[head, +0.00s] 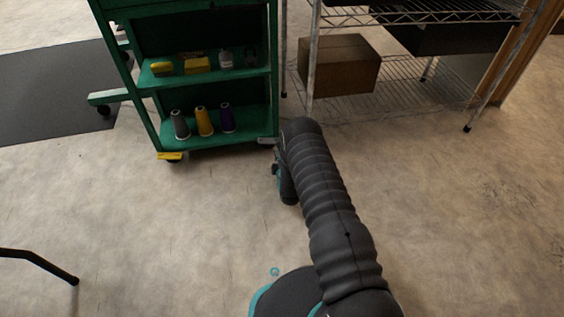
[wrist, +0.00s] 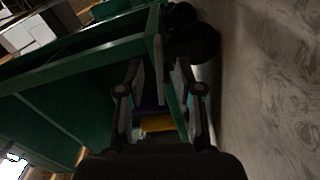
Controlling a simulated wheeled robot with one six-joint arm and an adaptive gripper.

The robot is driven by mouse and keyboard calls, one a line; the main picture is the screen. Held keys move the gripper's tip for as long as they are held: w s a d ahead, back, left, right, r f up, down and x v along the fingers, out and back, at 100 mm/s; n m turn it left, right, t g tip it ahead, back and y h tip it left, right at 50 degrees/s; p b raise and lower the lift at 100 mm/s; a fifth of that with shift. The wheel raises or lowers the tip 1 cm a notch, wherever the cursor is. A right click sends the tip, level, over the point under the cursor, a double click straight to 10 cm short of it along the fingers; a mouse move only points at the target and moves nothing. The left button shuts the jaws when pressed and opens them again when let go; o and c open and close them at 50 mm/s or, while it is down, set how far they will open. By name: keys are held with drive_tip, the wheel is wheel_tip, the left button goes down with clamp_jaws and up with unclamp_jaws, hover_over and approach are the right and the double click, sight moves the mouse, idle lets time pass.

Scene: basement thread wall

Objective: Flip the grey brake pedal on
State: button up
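The green cart (head: 205,142) stands at the upper middle of the head view, with casters under its bottom frame. A small grey piece (head: 268,140) at its lower right corner looks like the grey brake pedal, partly hidden behind my arm. In the wrist view a narrow grey strip (wrist: 159,70) may be this pedal, but I cannot tell for sure. My gripper (wrist: 160,75) is open, its two fingers apart, with the strip and the green cart edge appearing between them. I cannot tell whether they touch. In the head view the fingers are hidden by my arm.
A yellow pedal (head: 170,156) sits at the cart's lower left caster. Thread cones (head: 204,121) stand on the lower shelf. A wire rack (head: 400,75) with a cardboard box (head: 338,64) is to the right. Floor (head: 160,230) in front of the cart is clear.

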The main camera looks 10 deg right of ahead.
drive_tip(key=s, duration=0.7)
drive_tip(key=shift+s, duration=0.2)
drive_tip(key=shift+r, duration=0.1)
drive_tip(key=w+r+m+g+p, duration=0.2)
drive_tip(key=w+r, duration=0.3)
drive_tip(key=r, duration=0.7)
drive_tip(key=s+r+m+g+p, duration=0.2)
drive_tip(key=r+m, duration=0.1)
drive_tip(key=r, duration=1.1)
drive_tip(key=s+r+m+g+p, duration=0.1)
drive_tip(key=s+r+m+g, duration=0.1)
drive_tip(key=r, duration=1.1)
drive_tip(key=s+r+m+g+p, duration=0.25)
drive_tip(key=s+r, duration=0.75)
drive_tip(key=s, duration=0.5)
drive_tip(key=s+r+m+g+p, duration=0.2)
drive_tip(key=s+r+m, duration=0.2)
drive_tip(key=s+r, duration=0.75)
drive_tip(key=s+f+m+g+p, duration=0.1)
drive_tip(key=s+g, duration=0.1)
drive_tip(key=s, duration=1.3)
drive_tip(key=shift+s+f+m, duration=0.3)
drive_tip(key=shift+s+m, duration=0.05)
drive_tip(key=shift+s, duration=0.05)
